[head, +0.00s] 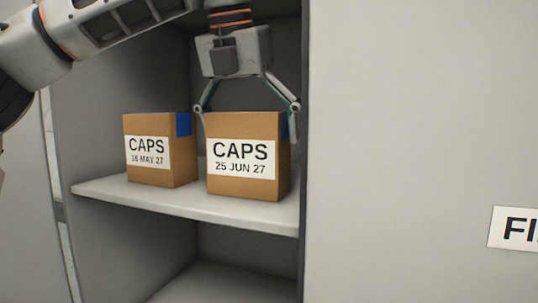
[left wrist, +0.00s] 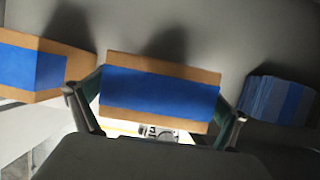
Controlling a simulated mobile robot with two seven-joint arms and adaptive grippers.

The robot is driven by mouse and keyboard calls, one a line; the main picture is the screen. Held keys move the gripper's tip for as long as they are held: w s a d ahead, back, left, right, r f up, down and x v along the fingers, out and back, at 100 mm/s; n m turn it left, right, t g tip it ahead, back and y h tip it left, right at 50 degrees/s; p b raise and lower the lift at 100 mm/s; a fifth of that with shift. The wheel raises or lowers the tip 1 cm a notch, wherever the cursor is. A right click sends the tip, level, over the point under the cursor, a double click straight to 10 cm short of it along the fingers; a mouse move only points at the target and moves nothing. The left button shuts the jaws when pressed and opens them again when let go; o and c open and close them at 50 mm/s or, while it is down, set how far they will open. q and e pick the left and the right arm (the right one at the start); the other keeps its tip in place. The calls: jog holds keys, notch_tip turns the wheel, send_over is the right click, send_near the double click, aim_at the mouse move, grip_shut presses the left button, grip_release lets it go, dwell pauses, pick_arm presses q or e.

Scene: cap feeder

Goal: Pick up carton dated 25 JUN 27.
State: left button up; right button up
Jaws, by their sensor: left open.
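The carton dated 25 JUN 27 (head: 246,187) stands upright on the shelf at the right, its label facing out. My left gripper (head: 245,109) is above it, pointing down, with its open fingers spread around the carton's left and right sides near the top. In the left wrist view the carton's blue-taped top (left wrist: 160,92) lies between the two fingers (left wrist: 155,105). Whether the fingers touch it I cannot tell. The carton dated 16 MAY 27 (head: 155,175) stands to its left, and its taped top shows at the left of the left wrist view (left wrist: 30,68). My right gripper is not in view.
The shelf board (head: 180,202) sits inside a grey cabinet, with an empty space below it. The cabinet's right wall and a wide grey panel (head: 410,130) are close on the right. A partly cut-off sign (head: 515,228) is on the panel. A bluish block (left wrist: 280,98) shows at right in the left wrist view.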

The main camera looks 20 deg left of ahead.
pick_arm(q)
jog(key=shift+s+d+r, duration=0.1)
jog(key=shift+s+r, duration=0.05)
jog(key=shift+s, duration=0.4)
jog(key=shift+s+d+r, duration=0.1)
jog(key=shift+s+r, duration=0.05)
jog(key=shift+s, duration=0.4)
jog(key=shift+w+a+f, duration=0.1)
jog(key=shift+w, duration=0.15)
jog(key=shift+w+a+f, duration=0.1)
jog(key=shift+w+f, duration=0.05)
jog(key=shift+w, duration=0.2)
jog(key=shift+c, duration=0.7)
jog(key=shift+w+a, duration=0.1)
jog(key=c, duration=1.1)
jog(key=shift+o, duration=0.2)
jog(key=shift+s, duration=0.3)
jog(key=shift+w, duration=0.15)
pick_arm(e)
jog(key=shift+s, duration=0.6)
